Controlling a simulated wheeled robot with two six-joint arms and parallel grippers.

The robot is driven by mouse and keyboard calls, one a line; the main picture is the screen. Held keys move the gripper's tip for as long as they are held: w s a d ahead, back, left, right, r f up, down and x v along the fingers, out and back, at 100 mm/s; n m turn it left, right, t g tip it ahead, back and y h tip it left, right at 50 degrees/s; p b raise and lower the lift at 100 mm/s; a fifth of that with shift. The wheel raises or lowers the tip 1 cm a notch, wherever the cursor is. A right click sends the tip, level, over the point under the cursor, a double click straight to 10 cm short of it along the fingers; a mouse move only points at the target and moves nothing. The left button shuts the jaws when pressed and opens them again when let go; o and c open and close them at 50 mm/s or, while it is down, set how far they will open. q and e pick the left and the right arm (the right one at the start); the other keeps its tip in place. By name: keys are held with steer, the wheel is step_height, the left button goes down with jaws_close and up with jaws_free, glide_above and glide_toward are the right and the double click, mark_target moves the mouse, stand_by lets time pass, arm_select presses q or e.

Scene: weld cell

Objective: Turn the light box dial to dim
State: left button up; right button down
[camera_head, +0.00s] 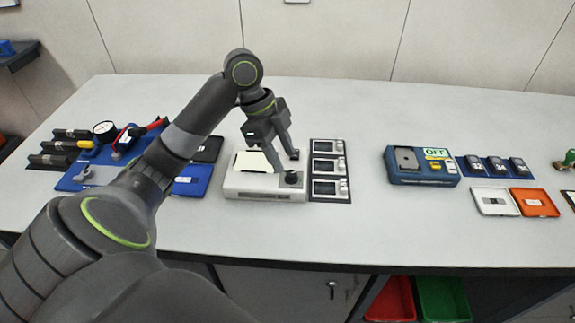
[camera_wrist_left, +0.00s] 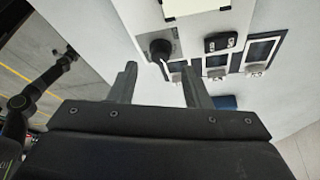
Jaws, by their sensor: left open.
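The light box (camera_head: 262,193) is a low white box with a pale panel on top, left of centre on the bench. Its black dial (camera_head: 291,177) is at the box's right end. In the left wrist view the dial (camera_wrist_left: 160,49) shows a white pointer mark, and part of the light box (camera_wrist_left: 200,22) is cut off by the top edge. My left gripper (camera_head: 287,163) is open and empty above the dial. In the left wrist view the dial lies ahead, between the left gripper's fingertips (camera_wrist_left: 158,68). My right arm appears small at that view's left, its gripper (camera_wrist_left: 70,54) unclear.
Several small framed devices (camera_head: 327,170) stand close right of the light box. A blue tray (camera_head: 190,185) with gear lies to its left. A blue unit marked OFF (camera_head: 420,178) stands further right. The bench (camera_head: 330,230) is clear in front.

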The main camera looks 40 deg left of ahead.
mark_target(291, 174)
arm_select(q)
steer(key=shift+x, duration=1.95)
steer(key=shift+c, duration=0.3)
jaws_close()
steer(key=shift+r+n+p, duration=0.25)
steer(key=shift+n+p, duration=0.35)
steer(key=shift+p, duration=0.25)
steer(key=n+t+y+p, duration=0.1)
steer(key=n+p, duration=0.2)
steer(key=p, duration=0.2)
steer(key=n+t+y+p, duration=0.1)
steer(key=n+p, duration=0.3)
steer(key=n+t+p, duration=0.1)
steer(key=n+p, duration=0.2)
steer(key=p, duration=0.2)
steer(key=shift+s+d+r+n+y+p, duration=0.1)
steer(key=shift+s+d+n+y+p, duration=0.2)
steer(key=shift+s+y, duration=0.1)
steer(key=shift+w+n+y+p, duration=0.1)
steer(key=shift+n+y+p, duration=0.2)
steer(key=shift+n+p, duration=0.5)
steer(key=shift+f, duration=0.25)
steer(key=shift+o, duration=0.3)
jaws_free()
